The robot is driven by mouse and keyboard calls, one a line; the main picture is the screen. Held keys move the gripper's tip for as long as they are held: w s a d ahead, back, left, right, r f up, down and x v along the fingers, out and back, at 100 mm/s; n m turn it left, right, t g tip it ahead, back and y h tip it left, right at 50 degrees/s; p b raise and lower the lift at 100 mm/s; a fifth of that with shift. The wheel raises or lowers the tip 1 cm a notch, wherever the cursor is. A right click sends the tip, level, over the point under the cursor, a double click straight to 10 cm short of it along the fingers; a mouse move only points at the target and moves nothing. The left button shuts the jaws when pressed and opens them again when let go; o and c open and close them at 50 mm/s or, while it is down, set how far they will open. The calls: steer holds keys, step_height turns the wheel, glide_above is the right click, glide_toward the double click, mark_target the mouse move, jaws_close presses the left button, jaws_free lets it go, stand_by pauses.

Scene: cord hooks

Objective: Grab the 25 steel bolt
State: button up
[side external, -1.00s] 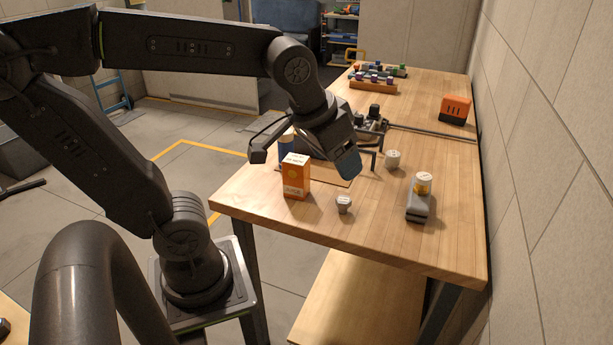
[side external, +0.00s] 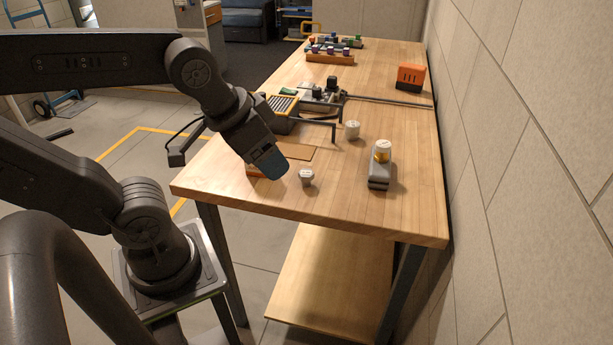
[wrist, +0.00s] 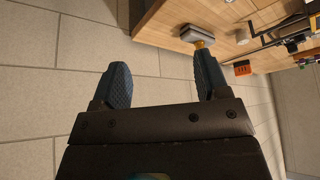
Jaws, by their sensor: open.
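A small pale grey bolt-like piece (side external: 306,176) with a light marked top stands upright near the front of the wooden table. A similar piece (side external: 352,130) stands farther back. The markings are too small to read, so I cannot tell which is the 25. My gripper (side external: 268,164) has blue fingertips and hangs just left of the nearer piece, apart from it in the picture. In the wrist view its two fingers (wrist: 162,84) are spread wide with nothing between them. The nearer piece cannot be made out there.
An orange carton (side external: 252,172) is mostly hidden behind my gripper. A grey block (side external: 379,178) with a yellow-banded piece (side external: 382,151) stands to the right. Dark bracket hooks (side external: 320,124) and an orange box (side external: 411,77) are farther back.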

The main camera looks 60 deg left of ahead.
stand_by(0.8)
steer(key=m+g+y, duration=0.4)
steer(key=m+g, duration=0.1)
steer(key=m, duration=1.4)
glide_above(306, 172)
steer(key=d, duration=0.2)
step_height(306, 172, down, 17)
steer(key=shift+r, duration=0.15)
steer(key=shift+y, duration=0.3)
steer(key=shift+d+x, duration=0.1)
steer(key=shift+x, duration=1.5)
steer(key=shift+d+x, duration=0.15)
steer(key=shift+x, duration=1.45)
steer(key=shift+s, duration=0.15)
steer(key=c, duration=1)
steer(key=shift+c, duration=0.2)
